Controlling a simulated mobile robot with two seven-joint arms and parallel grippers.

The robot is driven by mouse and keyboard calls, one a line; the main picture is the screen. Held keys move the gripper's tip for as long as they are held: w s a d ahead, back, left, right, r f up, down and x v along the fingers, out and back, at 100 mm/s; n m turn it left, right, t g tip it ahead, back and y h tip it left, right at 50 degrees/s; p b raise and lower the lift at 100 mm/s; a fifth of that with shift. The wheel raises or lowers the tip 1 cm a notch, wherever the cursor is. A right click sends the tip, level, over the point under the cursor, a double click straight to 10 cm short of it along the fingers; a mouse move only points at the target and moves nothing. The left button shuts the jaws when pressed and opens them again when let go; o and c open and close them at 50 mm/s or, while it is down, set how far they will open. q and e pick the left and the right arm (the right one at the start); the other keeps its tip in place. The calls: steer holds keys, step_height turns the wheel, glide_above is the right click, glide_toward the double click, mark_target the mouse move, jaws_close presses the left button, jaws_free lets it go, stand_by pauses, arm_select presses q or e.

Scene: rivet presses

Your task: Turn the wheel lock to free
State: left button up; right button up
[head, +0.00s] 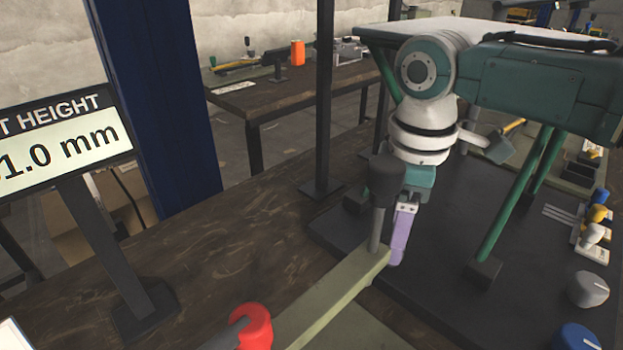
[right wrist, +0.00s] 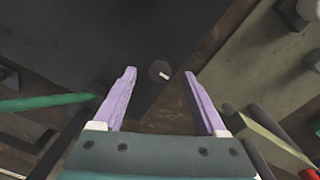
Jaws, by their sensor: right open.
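A small dark round knob (right wrist: 159,71) with a white pointer mark shows in the right wrist view, on a dark plate. It may be the wheel lock, but no label can be read. My right gripper (right wrist: 160,92) is open and empty, its two purple fingers on either side of the knob in the picture and apart from it. In the head view my right gripper (head: 401,240) points down beside a dark-handled lever over the dark plate, and that knob cannot be made out there. My left gripper is not in view.
An olive bar (head: 335,300) with an upright dark handle (head: 386,185) lies close to my right fingers. A green post (head: 515,205) stands to the right. A grey knob (head: 588,289) and a blue knob (head: 574,338) sit at lower right. A display (head: 62,140) stands left.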

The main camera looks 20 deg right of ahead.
steer(key=shift+w+f, duration=0.1)
steer(key=shift+f, duration=1.2)
jaws_close()
